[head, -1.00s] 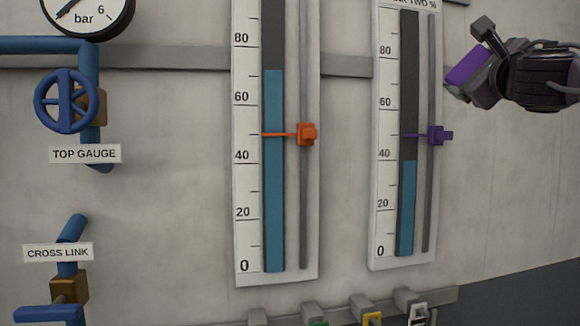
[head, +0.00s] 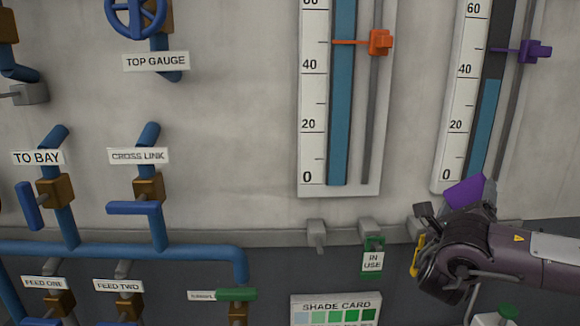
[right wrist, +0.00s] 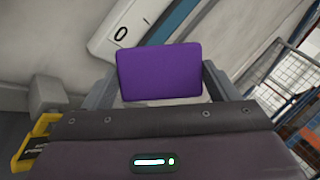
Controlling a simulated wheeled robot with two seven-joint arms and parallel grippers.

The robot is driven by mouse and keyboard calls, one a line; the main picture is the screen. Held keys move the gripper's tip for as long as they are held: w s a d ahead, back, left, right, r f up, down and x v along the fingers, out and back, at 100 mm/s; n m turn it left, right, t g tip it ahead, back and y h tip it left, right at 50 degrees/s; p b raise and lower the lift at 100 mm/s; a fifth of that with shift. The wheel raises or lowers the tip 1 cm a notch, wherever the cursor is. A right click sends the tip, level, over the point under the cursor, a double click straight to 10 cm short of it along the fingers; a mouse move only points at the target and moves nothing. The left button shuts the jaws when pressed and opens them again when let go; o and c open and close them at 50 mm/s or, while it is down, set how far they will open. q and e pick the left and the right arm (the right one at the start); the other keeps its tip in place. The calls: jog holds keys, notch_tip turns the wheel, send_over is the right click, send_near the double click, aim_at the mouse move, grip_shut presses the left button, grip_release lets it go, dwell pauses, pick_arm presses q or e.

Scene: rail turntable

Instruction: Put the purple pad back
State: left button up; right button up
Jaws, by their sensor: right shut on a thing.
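The purple pad (head: 464,191) is a flat rectangular block held in my right gripper (head: 472,203). In the right wrist view the pad (right wrist: 160,71) sits between the two grey fingers, which are shut on it. In the head view the gripper is just below the foot of the right-hand level scale (head: 452,150), in front of the grey rail. The gripper and arm hide part of the rail there. My left gripper is not in view.
Grey hooks (head: 316,234) stand along the rail. One hook bears a green "IN USE" tag (head: 372,260). A yellow item (head: 417,256) hangs beside my right gripper. Orange (head: 380,42) and purple (head: 535,51) sliders sit on the scales. Blue pipes (head: 200,251) run at left.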

jog(key=s+a+f+n+t+y, duration=0.1)
jog(key=s+a+f+y, duration=0.15)
jog(key=s+f, duration=0.55)
jog(key=a+f+n+t+y, duration=0.25)
jog(key=a+n+y, duration=0.55)
jog(key=a, duration=1.6)
notch_tip(320, 180, down, 13)
jog(key=m+y+b, duration=0.1)
jog(key=y+b, duration=0.1)
jog(key=b, duration=1.1)
jog(key=shift+a+f+m, duration=0.2)
jog(key=shift+a+m, duration=0.15)
jog(key=shift+m, duration=0.05)
jog(key=shift+t, duration=0.25)
